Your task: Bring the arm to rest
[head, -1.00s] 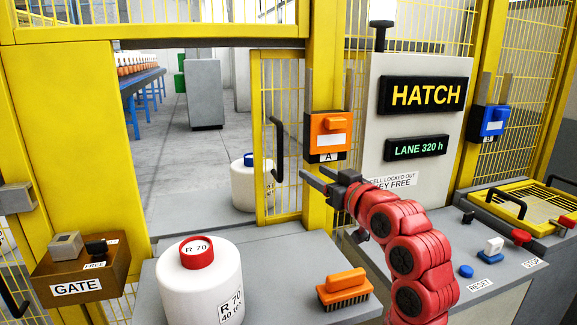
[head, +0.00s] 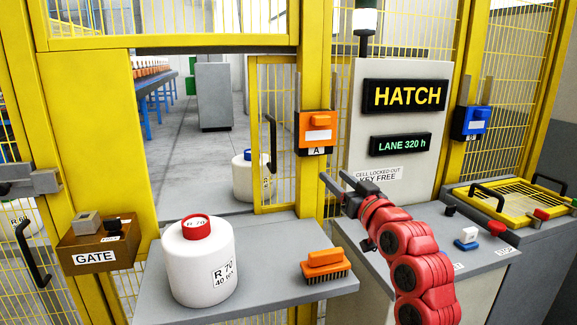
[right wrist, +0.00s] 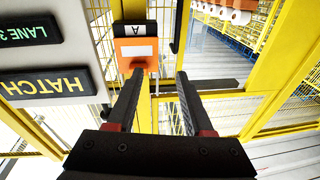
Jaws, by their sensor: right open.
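My right arm is red and reaches up from the bottom right in the head view. The box looks clear of the fingers. My left gripper is not in view.
A white bobbin marked R 70 (head: 195,271) and an orange brush (head: 325,266) stand on the grey shelf (head: 265,283). A brown GATE box (head: 88,243) is at left. A control desk (head: 430,248) with buttons is at right. Yellow fence posts (head: 312,60) stand close behind the gripper.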

